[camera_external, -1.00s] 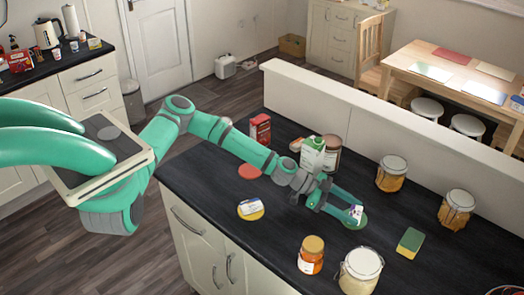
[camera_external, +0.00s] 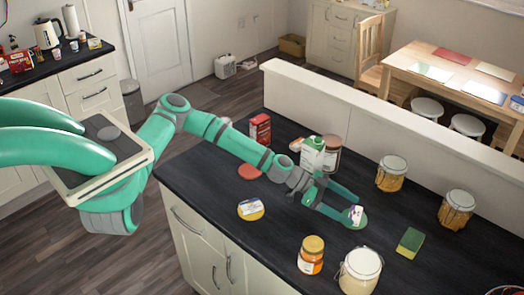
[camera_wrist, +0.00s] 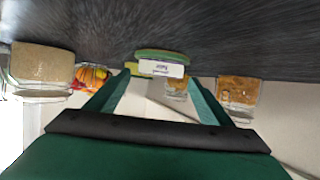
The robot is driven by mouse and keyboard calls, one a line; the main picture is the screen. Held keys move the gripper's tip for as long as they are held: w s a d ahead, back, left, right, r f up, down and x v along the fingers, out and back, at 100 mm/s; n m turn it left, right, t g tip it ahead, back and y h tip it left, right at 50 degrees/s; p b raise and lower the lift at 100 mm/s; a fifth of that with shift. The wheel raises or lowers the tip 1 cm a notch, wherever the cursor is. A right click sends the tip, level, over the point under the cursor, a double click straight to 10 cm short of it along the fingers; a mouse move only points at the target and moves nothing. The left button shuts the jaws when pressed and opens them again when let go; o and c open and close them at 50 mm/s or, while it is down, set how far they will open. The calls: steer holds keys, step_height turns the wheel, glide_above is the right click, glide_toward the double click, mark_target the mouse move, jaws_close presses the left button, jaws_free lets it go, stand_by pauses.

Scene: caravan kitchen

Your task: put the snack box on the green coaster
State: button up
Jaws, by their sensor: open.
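The snack box, a small white box with a printed label (camera_external: 356,213), sits on the green coaster (camera_external: 352,224) on the dark counter. In the wrist view the box (camera_wrist: 162,69) lies against the green coaster (camera_wrist: 160,54), ahead of and between the fingertips. My gripper (camera_external: 350,209) is open, with its fingers low over the counter on either side of the box. The fingers also show in the wrist view (camera_wrist: 160,80), spread apart with a gap between them. Whether a finger touches the box I cannot tell.
A sponge (camera_external: 410,242), an orange jar (camera_external: 311,256) and a white-lidded jar (camera_external: 360,270) are nearby. A yellow coaster (camera_external: 250,216) and a red coaster (camera_external: 249,171) lie left.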

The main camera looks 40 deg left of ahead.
steer(key=v, duration=1)
steer(key=shift+s+a+r, duration=0.1)
steer(key=shift+a, duration=0.1)
